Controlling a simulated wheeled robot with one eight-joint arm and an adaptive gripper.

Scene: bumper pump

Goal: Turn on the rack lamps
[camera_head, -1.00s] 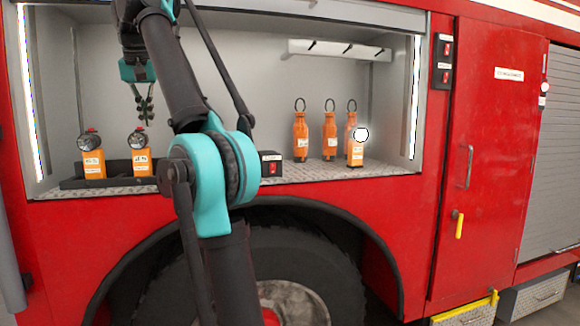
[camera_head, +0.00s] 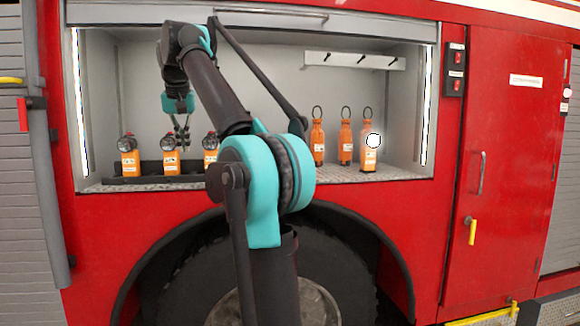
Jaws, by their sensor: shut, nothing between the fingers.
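Orange lamps with round dark grey heads stand in a row in a black rack (camera_head: 108,182) at the left of the compartment. I see a left lamp (camera_head: 130,161), a middle lamp (camera_head: 170,163) and a right lamp (camera_head: 210,154), the last partly hidden by my arm. Their lenses look unlit. My gripper (camera_head: 184,146) is shut and empty, pointing down at the head of the middle lamp, on its right side. I cannot tell whether it touches the lamp. Another orange lamp (camera_head: 370,157) with a bright white lens stands apart on the shelf at the right.
Orange bottles with loops, one (camera_head: 318,140) and another (camera_head: 345,142), stand behind the lit lamp. A hook rail (camera_head: 354,60) is on the back wall. Wall switches (camera_head: 455,70) sit right of the compartment. My arm hides the shelf middle. Bare shelf (camera_head: 400,173) shows at right.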

